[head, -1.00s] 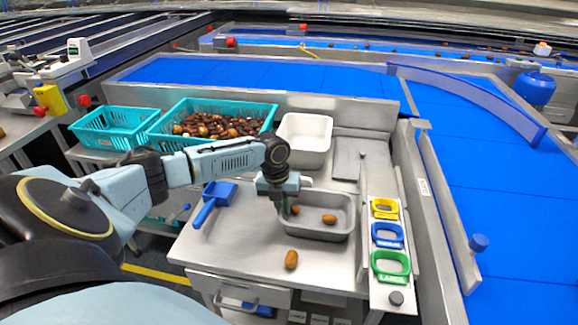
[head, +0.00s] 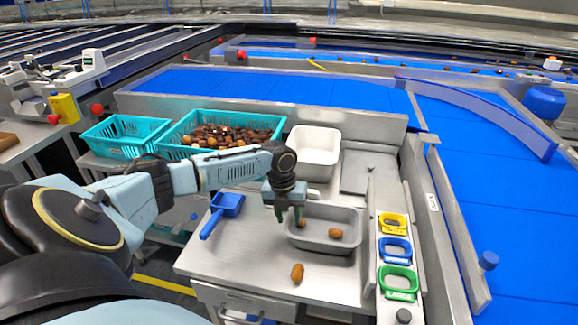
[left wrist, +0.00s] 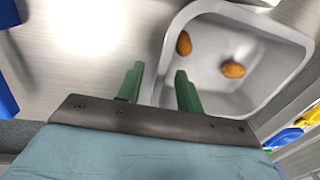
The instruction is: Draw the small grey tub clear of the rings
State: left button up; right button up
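The small grey tub (head: 345,247) sits on the steel bench with two brown dates in it. Its right end is close beside the strip with the yellow ring (head: 393,224), blue ring (head: 396,250) and green ring (head: 398,283). My left gripper (head: 290,217) is at the tub's left end. In the left wrist view its green fingers (left wrist: 158,72) are apart, one outside and one inside the tub's near wall (left wrist: 163,62), with visible space around the rim. My right gripper is not in view.
A loose date (head: 297,272) lies on the bench in front of the tub. A blue scoop (head: 224,207) lies to the left. A white tub (head: 314,150) stands behind, beside a teal crate (head: 180,138) of dates. The bench's front left is clear.

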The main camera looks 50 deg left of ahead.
pick_arm(q)
notch_tip(320, 180, up, 12)
jog(key=a+p, duration=0.1)
jog(key=shift+s+a+p, duration=0.15)
jog(key=shift+s+p, duration=0.2)
jog(key=shift+s, duration=0.1)
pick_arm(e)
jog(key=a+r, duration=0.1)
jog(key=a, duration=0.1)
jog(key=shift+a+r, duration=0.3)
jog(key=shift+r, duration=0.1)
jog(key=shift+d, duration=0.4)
